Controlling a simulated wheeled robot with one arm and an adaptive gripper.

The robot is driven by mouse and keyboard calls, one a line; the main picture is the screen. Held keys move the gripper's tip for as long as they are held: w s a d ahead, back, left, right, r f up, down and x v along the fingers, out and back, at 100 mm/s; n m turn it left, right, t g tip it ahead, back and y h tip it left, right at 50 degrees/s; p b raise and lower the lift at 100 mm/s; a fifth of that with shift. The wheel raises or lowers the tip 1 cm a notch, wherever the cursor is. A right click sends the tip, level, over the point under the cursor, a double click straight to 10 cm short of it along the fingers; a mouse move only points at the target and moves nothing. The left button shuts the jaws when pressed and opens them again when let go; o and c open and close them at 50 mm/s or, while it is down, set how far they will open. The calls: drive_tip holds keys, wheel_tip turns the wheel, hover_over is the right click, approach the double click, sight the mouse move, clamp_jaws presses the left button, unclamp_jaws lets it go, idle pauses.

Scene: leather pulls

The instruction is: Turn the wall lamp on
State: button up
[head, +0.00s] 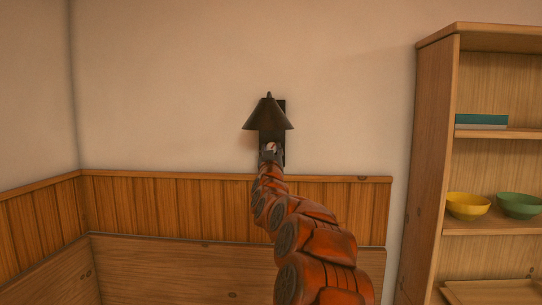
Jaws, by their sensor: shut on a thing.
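The wall lamp (268,116) is on the plain wall, near the middle of the head view. It has a dark conical shade and a dark upright back plate, and no glow shows from it. My orange arm reaches up from the bottom of the view to just below the shade. My gripper (270,149) is at the lower part of the lamp, in front of the back plate, shut on a small part there. A small pale spot shows at the fingertips. The gripped part is mostly hidden by the gripper and too small to make out.
Wood panelling (150,205) and a wooden bench back (160,270) run below the lamp. A wooden shelf unit (430,165) stands at the right with a yellow bowl (467,206), a green bowl (519,206) and a teal book (482,119). The wall around the lamp is clear.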

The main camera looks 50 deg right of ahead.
drive_tip(key=m+g+h+p, duration=0.1)
drive_tip(key=m, duration=0.2)
drive_tip(key=m+g, duration=0.2)
drive_tip(key=m, duration=0.1)
drive_tip(key=m+g+h+p, duration=0.1)
drive_tip(key=m, duration=0.2)
drive_tip(key=shift+w+a+r+m+h+p, duration=0.1)
drive_tip(key=shift+r+m+h+p, duration=0.15)
drive_tip(key=shift+m+h+p, duration=0.05)
drive_tip(key=m+g+p, duration=0.1)
drive_tip(key=m, duration=0.2)
drive_tip(key=shift+g, duration=0.4)
drive_tip(key=shift+m+g+p, duration=0.35)
drive_tip(key=shift+m+g, duration=0.25)
drive_tip(key=shift+m, duration=0.6)
drive_tip(key=o, duration=1.1)
drive_tip(key=shift+f, duration=0.15)
drive_tip(key=shift+o, duration=0.2)
drive_tip(key=v, duration=1.2)
drive_tip(key=shift+f, duration=0.2)
drive_tip(key=shift+w, duration=0.1)
